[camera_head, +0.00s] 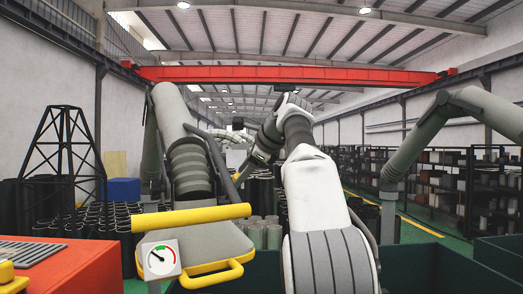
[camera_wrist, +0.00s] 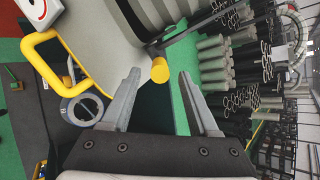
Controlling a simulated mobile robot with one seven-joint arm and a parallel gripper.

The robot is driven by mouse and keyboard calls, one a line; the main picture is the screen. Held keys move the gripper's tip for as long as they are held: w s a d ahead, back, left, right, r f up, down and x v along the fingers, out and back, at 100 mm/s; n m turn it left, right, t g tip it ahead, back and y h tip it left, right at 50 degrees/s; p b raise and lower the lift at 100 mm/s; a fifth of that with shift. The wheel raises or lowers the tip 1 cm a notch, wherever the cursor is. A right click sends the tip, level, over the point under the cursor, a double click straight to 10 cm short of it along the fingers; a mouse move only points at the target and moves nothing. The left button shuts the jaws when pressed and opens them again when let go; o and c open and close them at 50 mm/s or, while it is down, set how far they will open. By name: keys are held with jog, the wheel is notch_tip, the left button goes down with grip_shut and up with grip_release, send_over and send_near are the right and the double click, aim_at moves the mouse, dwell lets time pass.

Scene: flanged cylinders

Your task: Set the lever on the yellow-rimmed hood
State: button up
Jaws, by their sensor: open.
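The grey hood (camera_head: 205,243) hangs at the lower middle of the head view, with a yellow bar (camera_head: 190,217) across its top and a yellow loop handle (camera_head: 215,275) in front. A dial gauge (camera_head: 161,259) is at its left. In the wrist view the hood's grey panel (camera_wrist: 90,38) and the yellow loop (camera_wrist: 58,60) are at upper left. A short yellow piece (camera_wrist: 160,70), perhaps the lever's grip, shows between the fingertips of my gripper (camera_wrist: 160,78). The fingers are apart; I cannot tell whether they reach past it or touch it.
A dark rod (camera_wrist: 190,30) runs beside the hood. Several grey cylinders (camera_wrist: 213,60) stand close by on the right. A red-orange cabinet (camera_head: 75,265) is at lower left in the head view. Racks (camera_head: 440,180) line the right side.

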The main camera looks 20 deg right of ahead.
jog(key=v, duration=1.2)
jog(key=shift+s, duration=0.1)
jog(key=shift+c, duration=0.2)
